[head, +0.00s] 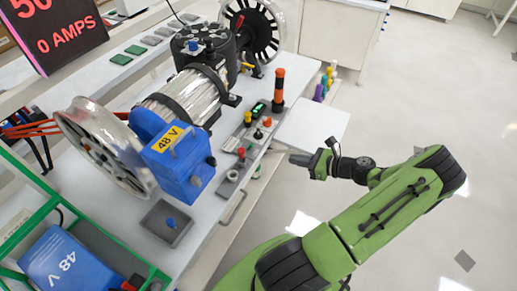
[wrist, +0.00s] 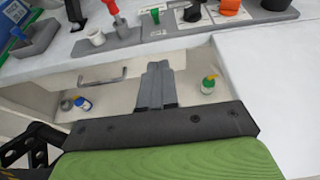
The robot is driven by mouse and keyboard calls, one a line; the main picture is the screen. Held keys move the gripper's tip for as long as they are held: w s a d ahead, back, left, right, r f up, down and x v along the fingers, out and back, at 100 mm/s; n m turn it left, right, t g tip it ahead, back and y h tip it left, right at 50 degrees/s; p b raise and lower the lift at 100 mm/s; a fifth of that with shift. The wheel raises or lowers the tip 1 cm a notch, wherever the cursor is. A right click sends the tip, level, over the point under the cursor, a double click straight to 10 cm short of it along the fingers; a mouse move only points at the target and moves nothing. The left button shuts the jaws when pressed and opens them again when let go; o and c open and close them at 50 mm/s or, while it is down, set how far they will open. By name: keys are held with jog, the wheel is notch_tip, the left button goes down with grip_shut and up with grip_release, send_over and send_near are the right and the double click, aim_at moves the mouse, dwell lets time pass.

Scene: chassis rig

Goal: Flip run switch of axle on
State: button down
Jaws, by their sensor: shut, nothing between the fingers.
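The axle is a silver motor (head: 185,100) between two spoked wheels, with a blue 48 V box (head: 178,150) at its near end. A grey control panel (head: 228,173) lies along the bench edge beside it. I cannot tell which is the run switch. My gripper (head: 292,158) is shut and empty, just off the panel's front edge. In the wrist view its fingertips (wrist: 157,66) point toward the toggle, apart from it.
An orange and black signal post (head: 279,88) stands at the panel's far end. A bench handle (wrist: 103,76) is below the edge. A white surface (head: 312,128) adjoins the bench. Small bottles, one green-capped (wrist: 209,84), stand lower down.

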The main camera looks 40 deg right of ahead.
jog(key=b, duration=0.2)
send_near(250, 148)
notch_tip(250, 148, down, 4)
jog(key=w, duration=0.1)
jog(key=w+r, duration=0.1)
jog(key=w, duration=0.2)
jog(key=shift+w+a+r, duration=0.25)
jog(key=shift+a+r, duration=0.05)
jog(key=shift+a, duration=0.1)
jog(key=shift+w+a+r+b, duration=0.1)
jog(key=shift+w+r+b, duration=0.05)
jog(key=shift+w+b, duration=0.15)
jog(key=shift+r, duration=0.1)
